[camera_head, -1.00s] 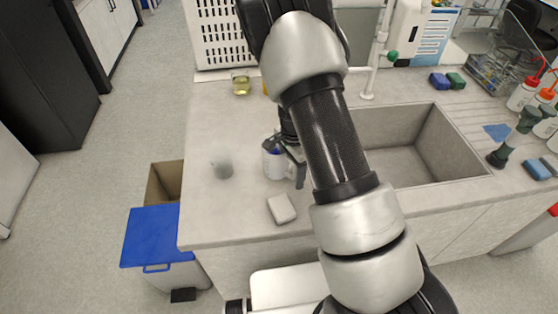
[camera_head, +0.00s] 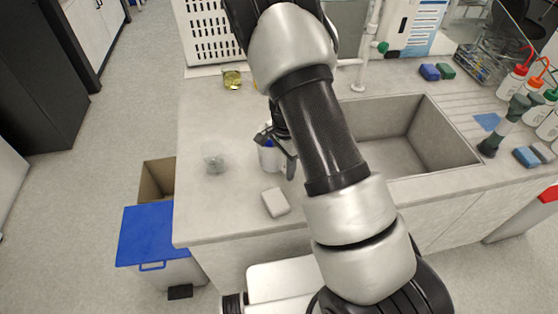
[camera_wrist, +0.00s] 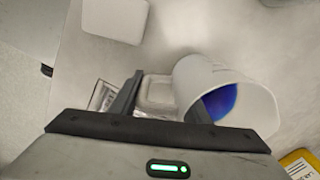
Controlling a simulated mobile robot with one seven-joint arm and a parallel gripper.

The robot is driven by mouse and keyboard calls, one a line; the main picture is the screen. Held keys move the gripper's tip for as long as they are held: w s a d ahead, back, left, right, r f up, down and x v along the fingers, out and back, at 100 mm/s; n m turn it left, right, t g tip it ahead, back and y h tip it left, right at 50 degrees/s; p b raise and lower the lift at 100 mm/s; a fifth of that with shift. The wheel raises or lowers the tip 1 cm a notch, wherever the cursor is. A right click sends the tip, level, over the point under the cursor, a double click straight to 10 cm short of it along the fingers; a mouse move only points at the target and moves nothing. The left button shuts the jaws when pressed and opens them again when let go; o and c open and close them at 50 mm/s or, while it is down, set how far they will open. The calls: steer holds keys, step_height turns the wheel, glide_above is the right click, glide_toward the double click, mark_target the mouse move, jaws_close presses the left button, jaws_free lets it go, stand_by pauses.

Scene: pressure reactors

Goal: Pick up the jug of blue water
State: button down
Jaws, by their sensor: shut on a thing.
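The jug (camera_head: 268,158) is a white vessel above the counter, left of the sink, partly hidden by my gripper in the head view. In the wrist view the jug (camera_wrist: 252,102) is seen from above, with its blue water (camera_wrist: 221,101) inside. My gripper (camera_head: 283,146) is shut on the jug at its left side in the wrist view. Its two dark fingers (camera_wrist: 163,104) are on either side of a pale loop-like part that looks like the handle. Whether the jug's base touches the counter cannot be told.
A white block (camera_head: 276,202) lies in front of the jug on the counter (camera_head: 225,218). A clear glass beaker (camera_head: 214,162) stands to the left. A beaker of yellow liquid (camera_head: 232,80) stands farther back. The sink (camera_head: 400,150) opens to the right of my arm.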

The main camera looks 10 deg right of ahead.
steer(key=shift+d, duration=0.1)
steer(key=shift+r, duration=4.9)
steer(key=shift+r, duration=0.1)
